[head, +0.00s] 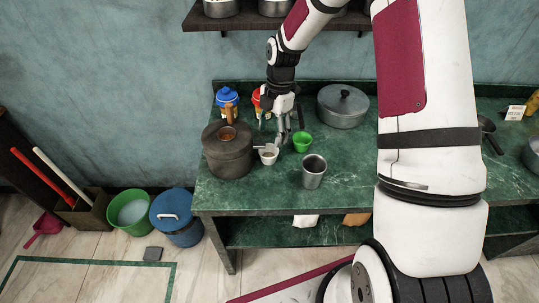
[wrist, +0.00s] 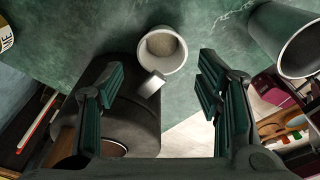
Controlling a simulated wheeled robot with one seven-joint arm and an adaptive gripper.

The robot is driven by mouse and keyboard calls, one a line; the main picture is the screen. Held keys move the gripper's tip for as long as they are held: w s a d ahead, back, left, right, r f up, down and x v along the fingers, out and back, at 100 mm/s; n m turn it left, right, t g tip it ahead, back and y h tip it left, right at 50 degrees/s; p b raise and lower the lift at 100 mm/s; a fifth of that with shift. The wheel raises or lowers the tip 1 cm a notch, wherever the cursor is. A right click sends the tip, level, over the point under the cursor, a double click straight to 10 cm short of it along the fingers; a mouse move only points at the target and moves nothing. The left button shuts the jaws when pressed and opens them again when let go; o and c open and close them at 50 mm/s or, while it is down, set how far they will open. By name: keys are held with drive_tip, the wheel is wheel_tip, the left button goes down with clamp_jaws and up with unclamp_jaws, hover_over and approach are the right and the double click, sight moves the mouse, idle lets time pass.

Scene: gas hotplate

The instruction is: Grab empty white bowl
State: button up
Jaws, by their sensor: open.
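A small white cup-like bowl (head: 268,154) stands on the green marble counter, beside the dark pot. In the wrist view the white bowl (wrist: 181,62) is upright, with a handle pointing toward my gripper. Its inside looks greyish-beige; I cannot tell if that is content or shading. My gripper (head: 283,140) is above the counter, close to the bowl. In the wrist view my gripper (wrist: 160,78) has its two fingers wide apart and empty, with the bowl ahead of and between the fingertips, not visibly touched.
A dark lidded pot (head: 228,158) stands left of the bowl, close under my left finger in the wrist view. A green cup (head: 302,142) and a metal cup (head: 314,172) stand to the right. A large grey pot (head: 343,108) and blue-lidded jar (head: 227,101) stand behind.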

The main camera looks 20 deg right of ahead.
sight(269, 150)
drive_tip(key=f, duration=0.3)
drive_tip(key=shift+s+a, duration=0.1)
drive_tip(key=shift+a, duration=0.1)
drive_tip(key=shift+s+a+f+p, duration=0.1)
drive_tip(key=shift+a+f+p, duration=0.1)
drive_tip(key=shift+f, duration=0.65)
drive_tip(key=shift+s+a+f+p, duration=0.1)
drive_tip(key=shift+f+p, duration=0.15)
drive_tip(key=shift+f, duration=0.6)
drive_tip(key=shift+s+a+f+p, duration=0.1)
drive_tip(key=shift+f+p, duration=0.1)
drive_tip(key=shift+f, duration=0.65)
drive_tip(key=shift+c, duration=0.3)
drive_tip(key=c, duration=0.8)
